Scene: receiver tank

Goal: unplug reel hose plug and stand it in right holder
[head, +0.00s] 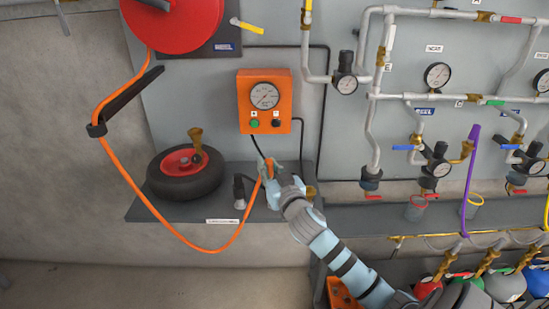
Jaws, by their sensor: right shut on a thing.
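The orange reel hose (205,248) hangs from the red reel (172,22), loops below the shelf edge and rises to my right gripper (268,180). My right gripper is shut at the hose end, above the small shelf under the orange gauge box (264,101). The plug is mostly hidden by the fingers; only a bit of orange shows there. Whether it sits in a socket, I cannot tell. Two grey cup-like holders stand at right, a left one (416,209) and a right one (473,206); a purple hose (471,180) passes by the right one. My left gripper is not in view.
A black wheel with red hub (186,170) lies on the shelf (155,211). A dark upright fitting (239,190) stands just left of my gripper. Pipes, valves and gauges (437,76) fill the right wall. Several coloured bottles (505,284) stand at lower right.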

